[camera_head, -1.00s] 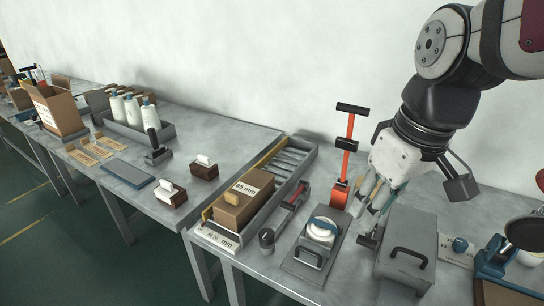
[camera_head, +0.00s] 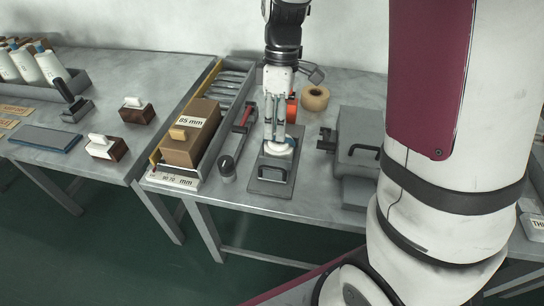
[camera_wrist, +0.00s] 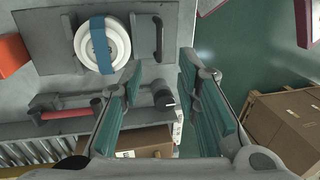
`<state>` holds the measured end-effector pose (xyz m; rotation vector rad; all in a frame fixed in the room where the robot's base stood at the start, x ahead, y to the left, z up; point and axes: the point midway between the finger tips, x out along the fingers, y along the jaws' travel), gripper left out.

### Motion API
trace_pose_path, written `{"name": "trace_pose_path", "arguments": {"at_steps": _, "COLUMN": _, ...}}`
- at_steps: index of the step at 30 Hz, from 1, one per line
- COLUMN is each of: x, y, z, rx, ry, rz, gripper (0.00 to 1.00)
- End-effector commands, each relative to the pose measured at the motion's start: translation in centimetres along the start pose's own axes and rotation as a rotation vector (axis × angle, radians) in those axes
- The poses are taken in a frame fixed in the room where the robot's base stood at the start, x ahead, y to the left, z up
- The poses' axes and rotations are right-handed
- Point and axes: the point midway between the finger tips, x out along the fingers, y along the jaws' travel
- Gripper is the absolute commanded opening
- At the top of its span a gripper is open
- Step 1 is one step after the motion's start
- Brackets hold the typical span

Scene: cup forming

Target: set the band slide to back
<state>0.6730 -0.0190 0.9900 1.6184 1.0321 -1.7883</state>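No part is marked as the band slide, and I cannot tell for certain which one it is. A white round piece with a blue band (camera_wrist: 101,44) sits on a grey plate with a black handle (camera_head: 269,187). My gripper (camera_head: 279,133) points down over this plate and partly hides the white piece in the head view. In the wrist view my gripper (camera_wrist: 160,72) has its two teal-padded fingers apart with nothing held. The plate's handle (camera_wrist: 158,38) shows ahead of the gap between them. Contact with the plate cannot be told.
A red-handled tool (camera_wrist: 68,114) and a grey tray with a cardboard box labelled 85 mm (camera_head: 190,147) lie left of the plate. A grey housing (camera_head: 358,135) and a tan roll (camera_head: 315,97) stand right. A crate (camera_wrist: 275,110) is beyond the table edge.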

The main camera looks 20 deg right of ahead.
Motion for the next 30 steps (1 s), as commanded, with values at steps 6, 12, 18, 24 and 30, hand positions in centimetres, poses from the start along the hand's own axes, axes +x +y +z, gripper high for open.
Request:
{"name": "trace_pose_path", "arguments": {"at_steps": 6, "x": 4.5, "y": 0.0, "z": 0.0, "rx": 0.001, "ry": -0.003, "rz": -0.004, "gripper": 0.30}}
{"name": "trace_pose_path", "arguments": {"at_steps": 12, "x": 8.1, "y": -0.1, "z": 0.1, "rx": 0.002, "ry": -0.004, "rz": -0.003, "gripper": 0.30}}
{"name": "trace_pose_path", "arguments": {"at_steps": 18, "x": 10.1, "y": 0.0, "z": 0.1, "rx": 0.001, "ry": -0.002, "rz": -0.001, "gripper": 0.30}}
{"name": "trace_pose_path", "arguments": {"at_steps": 24, "x": 10.7, "y": 0.0, "z": 0.1, "rx": 0.001, "ry": -0.001, "rz": 0.001, "gripper": 0.30}}
{"name": "trace_pose_path", "arguments": {"at_steps": 30, "x": 10.6, "y": 0.0, "z": 0.0, "rx": 0.001, "ry": 0.000, "rz": 0.001, "gripper": 0.28}}
